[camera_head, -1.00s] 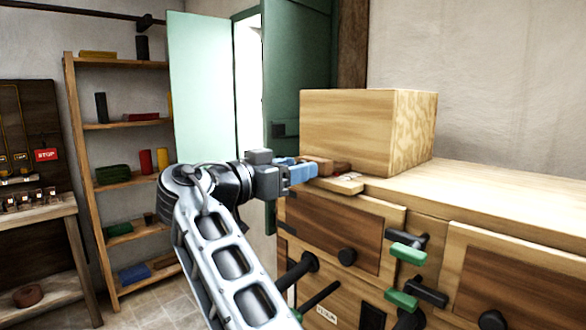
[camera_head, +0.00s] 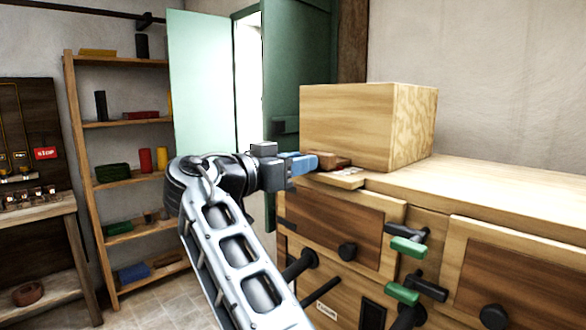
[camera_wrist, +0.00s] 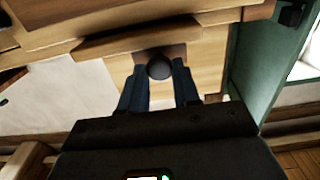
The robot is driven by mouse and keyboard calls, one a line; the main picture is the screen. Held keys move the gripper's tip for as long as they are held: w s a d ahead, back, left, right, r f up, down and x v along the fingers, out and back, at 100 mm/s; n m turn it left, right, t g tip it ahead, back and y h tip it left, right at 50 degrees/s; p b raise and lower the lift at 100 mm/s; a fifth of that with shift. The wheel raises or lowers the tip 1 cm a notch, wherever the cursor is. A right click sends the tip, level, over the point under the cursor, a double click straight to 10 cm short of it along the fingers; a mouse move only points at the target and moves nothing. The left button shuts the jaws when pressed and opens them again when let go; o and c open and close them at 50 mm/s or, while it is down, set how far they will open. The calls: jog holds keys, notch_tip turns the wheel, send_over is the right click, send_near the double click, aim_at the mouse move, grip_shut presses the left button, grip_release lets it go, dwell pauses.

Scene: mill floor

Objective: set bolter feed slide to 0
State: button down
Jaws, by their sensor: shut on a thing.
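The bolter feed slide appears to be the brown wooden piece (camera_head: 333,161) at the left end of the wooden cabinet top, beside the box-shaped wooden housing (camera_head: 345,125). A pale board with small markings (camera_head: 345,178) lies just below it. My gripper (camera_head: 316,161), with blue fingers, reaches it from the left and is shut on its knob. In the wrist view a dark round knob (camera_wrist: 159,67) sits between the two fingertips. The scale is too small to read, so I cannot tell the slide's setting.
Below the cabinet top (camera_head: 490,195) are dark panels, black knobs and green-ended handles (camera_head: 408,247). A shelf (camera_head: 120,183) with coloured goods stands at the left. A green door (camera_head: 200,90) is behind the arm. A bench with a red stop sign (camera_head: 45,153) is far left.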

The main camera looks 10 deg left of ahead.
aim_at(316, 153)
jog(key=b+x, duration=0.3)
jog(key=x, duration=0.1)
jog(key=shift+f, duration=0.2)
jog(key=shift+w+d, duration=0.25)
jog(key=shift+w, duration=0.05)
jog(key=shift+w+d+r, duration=0.15)
jog(key=shift+r, duration=0.1)
jog(key=c, duration=0.8)
grip_release()
jog(key=shift+w, duration=0.1)
jog(key=shift+c, duration=0.2)
jog(key=b+v, duration=0.2)
jog(key=v, duration=0.5)
jog(key=shift+s+a, duration=0.25)
jog(key=shift+s, duration=0.05)
jog(key=shift+f, duration=0.1)
